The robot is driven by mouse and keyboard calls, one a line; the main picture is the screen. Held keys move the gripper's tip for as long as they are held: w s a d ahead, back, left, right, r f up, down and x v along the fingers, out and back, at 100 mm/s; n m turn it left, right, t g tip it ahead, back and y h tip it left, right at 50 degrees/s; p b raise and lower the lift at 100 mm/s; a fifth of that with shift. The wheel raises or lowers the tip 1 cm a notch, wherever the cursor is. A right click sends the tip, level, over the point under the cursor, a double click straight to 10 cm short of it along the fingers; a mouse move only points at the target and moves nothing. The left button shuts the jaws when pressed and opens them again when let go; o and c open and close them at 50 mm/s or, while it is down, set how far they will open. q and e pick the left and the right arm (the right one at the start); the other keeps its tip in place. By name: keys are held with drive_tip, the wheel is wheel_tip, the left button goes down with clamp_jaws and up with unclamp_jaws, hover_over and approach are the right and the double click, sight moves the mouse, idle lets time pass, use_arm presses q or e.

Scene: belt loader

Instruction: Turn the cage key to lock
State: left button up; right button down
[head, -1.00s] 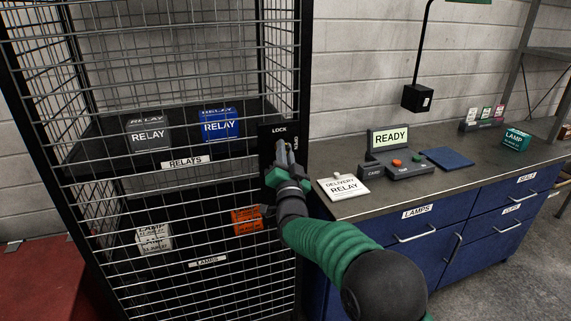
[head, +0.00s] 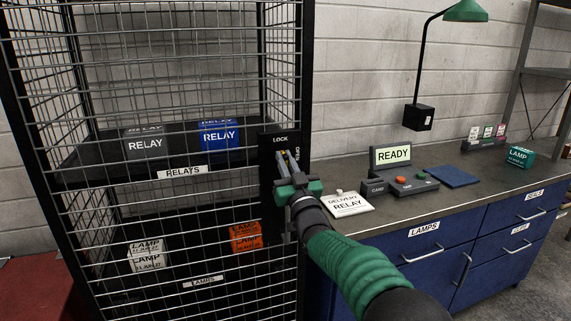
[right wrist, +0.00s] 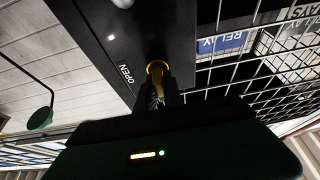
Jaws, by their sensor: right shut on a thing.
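The mesh cage (head: 302,70) stands at the left, with a black lock plate (head: 267,150) marked LOCK at the top and OPEN at the right side. My right gripper (head: 286,160) is at this plate, shut on the key. In the right wrist view a gold-coloured round part of the cage key (right wrist: 157,68) shows at the plate, straight ahead of the fingers (right wrist: 157,92), beside the word OPEN. The rest of the key is hidden by the gripper, and its exact angle cannot be told. My left gripper is not in view.
Inside the cage are relay boxes (head: 219,136) on the upper shelf and lamp boxes (head: 246,238) below. Right of the cage is a blue-drawered bench with a delivery card (head: 347,205), a READY console (head: 393,156), a blue pad (head: 453,177) and a lamp.

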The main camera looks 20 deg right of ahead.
drive_tip(key=shift+w+a+f, duration=0.1)
drive_tip(key=shift+f, duration=0.45)
drive_tip(key=c, duration=1.7)
unclamp_jaws()
drive_tip(key=shift+o, duration=1.1)
drive_tip(key=shift+w, duration=0.25)
drive_tip(key=shift+s+r, duration=0.15)
drive_tip(key=shift+r, duration=0.1)
drive_tip(key=shift+s+f, duration=0.2)
drive_tip(key=shift+s, duration=0.15)
drive_tip(key=b+v, duration=0.1)
drive_tip(key=v, duration=1.5)
